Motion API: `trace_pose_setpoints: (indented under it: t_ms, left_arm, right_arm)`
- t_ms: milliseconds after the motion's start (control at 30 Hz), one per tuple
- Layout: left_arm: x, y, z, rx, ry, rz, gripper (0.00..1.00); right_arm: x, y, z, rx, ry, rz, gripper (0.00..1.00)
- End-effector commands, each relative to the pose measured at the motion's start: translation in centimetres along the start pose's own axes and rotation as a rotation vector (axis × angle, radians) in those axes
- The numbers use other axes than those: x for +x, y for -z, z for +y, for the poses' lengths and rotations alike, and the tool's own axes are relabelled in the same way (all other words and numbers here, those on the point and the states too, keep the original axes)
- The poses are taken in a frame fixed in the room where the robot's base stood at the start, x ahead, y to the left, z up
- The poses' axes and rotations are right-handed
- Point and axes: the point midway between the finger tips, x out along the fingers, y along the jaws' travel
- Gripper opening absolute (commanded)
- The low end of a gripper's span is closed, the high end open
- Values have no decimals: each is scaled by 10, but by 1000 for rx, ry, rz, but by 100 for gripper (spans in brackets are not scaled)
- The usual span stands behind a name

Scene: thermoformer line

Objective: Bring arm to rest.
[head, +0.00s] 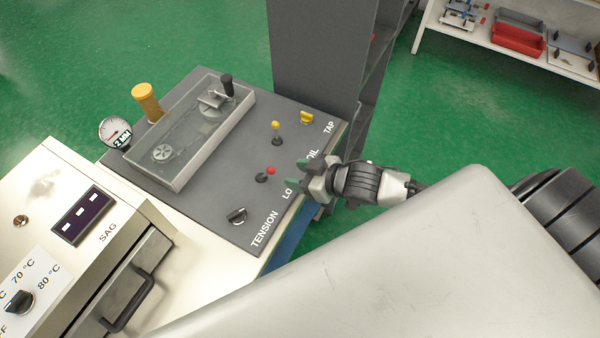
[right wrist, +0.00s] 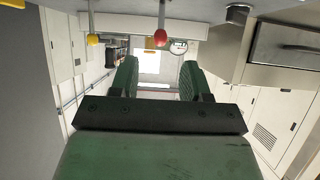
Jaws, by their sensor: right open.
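My right gripper (head: 298,176) is at the right edge of the dark grey control panel (head: 215,212), with its green fingers pointing left. In the right wrist view the two fingers (right wrist: 158,70) stand apart with nothing held between them. A lever with a red knob (head: 270,171) is just left of the fingertips in the head view. The red knob (right wrist: 160,38) shows beyond and above the finger gap in the wrist view, apart from the fingers. My left gripper is not in view.
A lever with a yellow knob (head: 276,126), a yellow tap handle (head: 307,117) and a black tension knob (head: 237,215) are on the panel. A clear-covered box (head: 190,130) and gauge (head: 115,131) stand farther left. A grey cabinet (head: 322,55) rises behind. Green floor is open at right.

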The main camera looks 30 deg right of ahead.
Motion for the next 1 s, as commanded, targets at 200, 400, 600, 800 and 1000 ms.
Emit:
trace_pose_setpoints:
  t_ms: [200, 400, 600, 800, 1000]
  left_arm:
    - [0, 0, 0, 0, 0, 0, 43]
    - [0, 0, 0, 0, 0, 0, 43]
    - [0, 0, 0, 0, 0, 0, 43]
    - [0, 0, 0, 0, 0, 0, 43]
    - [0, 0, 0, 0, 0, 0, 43]
  right_arm:
    - [0, 0, 0, 0, 0, 0, 47]
    - [0, 0, 0, 0, 0, 0, 47]
    - [0, 0, -21, 19, -25, -43, 47]
    - [-24, -6, -55, 84, -137, -227, 47]
    - [-64, -23, -67, 164, -227, -436, 47]
